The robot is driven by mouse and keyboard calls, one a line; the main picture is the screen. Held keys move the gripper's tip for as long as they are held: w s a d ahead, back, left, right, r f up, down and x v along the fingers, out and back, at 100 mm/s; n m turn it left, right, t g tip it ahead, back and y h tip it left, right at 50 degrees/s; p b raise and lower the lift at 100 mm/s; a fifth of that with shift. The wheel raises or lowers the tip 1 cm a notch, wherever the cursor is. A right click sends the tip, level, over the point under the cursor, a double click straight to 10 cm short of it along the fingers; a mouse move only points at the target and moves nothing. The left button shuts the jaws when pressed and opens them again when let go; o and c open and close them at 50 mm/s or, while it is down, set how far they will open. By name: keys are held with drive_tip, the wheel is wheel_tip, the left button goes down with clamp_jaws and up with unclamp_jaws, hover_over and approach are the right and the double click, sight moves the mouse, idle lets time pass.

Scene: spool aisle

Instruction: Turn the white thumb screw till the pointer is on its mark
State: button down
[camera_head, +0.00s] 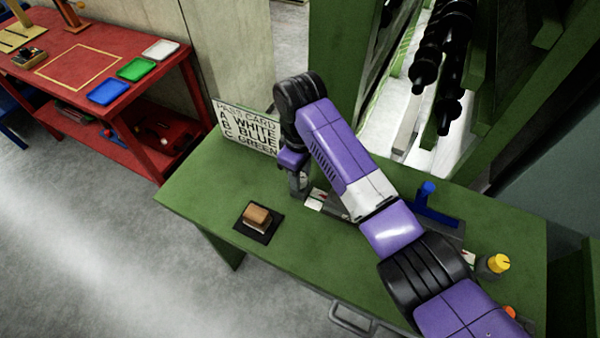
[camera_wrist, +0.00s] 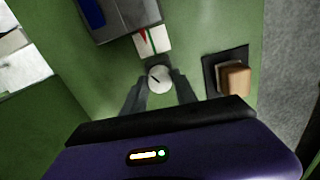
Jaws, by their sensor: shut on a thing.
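The white thumb screw (camera_wrist: 159,79) sits between the two fingers of my gripper (camera_wrist: 160,86) in the wrist view, with a dark line on its round top. The fingers are shut on it. Just beyond it is a white card (camera_wrist: 152,40) with a red wedge and a green line; the exact place of the pointer against its mark is too small to tell. In the head view my gripper (camera_head: 298,188) points down at the green bench, and the screw is hidden there. The white card (camera_head: 316,199) shows beside the gripper.
A brown block (camera_head: 257,215) on a black pad (camera_head: 259,233) lies left of my gripper on the green bench (camera_head: 190,190). A sign (camera_head: 248,128) stands behind. A blue handle (camera_head: 426,192) and a yellow-capped bottle (camera_head: 497,264) are to the right. A red table (camera_head: 150,60) stands apart.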

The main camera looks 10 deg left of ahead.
drive_tip(key=shift+r, duration=0.1)
drive_tip(key=m+p, duration=0.3)
drive_tip(key=m, duration=0.1)
drive_tip(key=shift+a+r+m, duration=0.1)
drive_tip(key=shift+m, duration=0.2)
drive_tip(key=m+p, duration=0.3)
drive_tip(key=m, duration=0.9)
drive_tip(key=shift+w+m, duration=0.1)
drive_tip(key=shift+m, duration=0.3)
drive_tip(key=m, duration=0.6)
drive_tip(key=shift+m, duration=0.3)
drive_tip(key=c, duration=1)
unclamp_jaws()
drive_tip(key=shift+o, duration=0.2)
